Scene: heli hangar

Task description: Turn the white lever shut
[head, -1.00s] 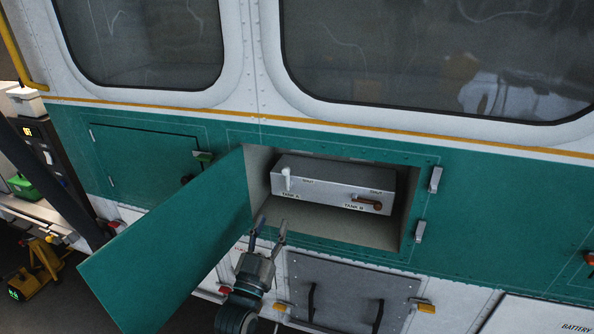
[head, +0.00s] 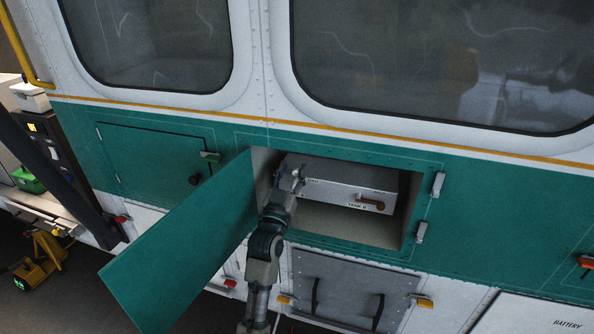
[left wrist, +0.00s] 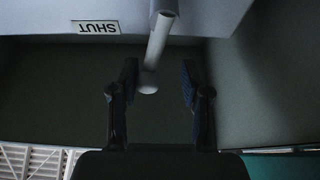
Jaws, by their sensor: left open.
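The white lever (left wrist: 160,45) hangs from the face of the grey valve box in the left wrist view, slightly slanted, with its rounded end between my finger pads. My left gripper (left wrist: 158,88) is open, one finger on each side of the lever's end, and no clear grip shows. In the head view my left gripper (head: 291,180) is at the left end of the valve box (head: 335,171) and largely hides the lever. A SHUT label (left wrist: 97,27) reads upside down beside the lever in the wrist view. My right gripper is not in view.
The box sits inside an open recess in the green vehicle side. The open green door (head: 185,245) stands close to the left of my arm. A brown lever (head: 371,204) marked TANK B is on the box's right. Latches (head: 438,184) line the right edge.

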